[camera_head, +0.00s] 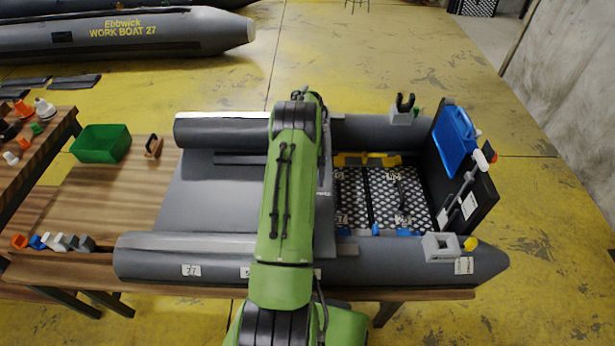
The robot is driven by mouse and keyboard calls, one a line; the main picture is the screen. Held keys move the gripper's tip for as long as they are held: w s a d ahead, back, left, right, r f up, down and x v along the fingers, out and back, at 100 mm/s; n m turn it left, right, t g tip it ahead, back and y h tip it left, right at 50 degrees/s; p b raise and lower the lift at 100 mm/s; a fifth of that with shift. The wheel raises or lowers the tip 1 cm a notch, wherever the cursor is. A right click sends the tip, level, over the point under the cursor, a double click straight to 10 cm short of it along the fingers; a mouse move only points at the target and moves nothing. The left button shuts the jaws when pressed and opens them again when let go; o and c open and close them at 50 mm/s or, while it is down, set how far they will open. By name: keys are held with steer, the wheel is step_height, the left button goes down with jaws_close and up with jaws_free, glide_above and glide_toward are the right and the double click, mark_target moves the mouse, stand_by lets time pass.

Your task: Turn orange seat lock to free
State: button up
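A grey inflatable boat (215,245) lies on a wooden table in the middle of the view. A yellow-orange fitting (368,160) lies along the inner side of its far tube; I cannot tell whether this is the seat lock or how it is turned. Blue fittings (404,232) sit along the near tube's inner side. A grey panel (326,205), perhaps a seat, shows just right of my green arm, which covers the boat's middle. My gripper is hidden behind the arm, so its state does not show.
A green bin (101,143) and small coloured parts (58,242) lie left. The yellow floor beyond is mostly clear.

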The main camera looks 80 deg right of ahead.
steer(key=shift+o, duration=0.3)
steer(key=s+p+v, duration=0.1)
steer(key=p+v, duration=0.2)
steer(key=v, duration=0.9)
steer(key=shift+w+p, duration=0.3)
steer(key=shift+w, duration=0.15)
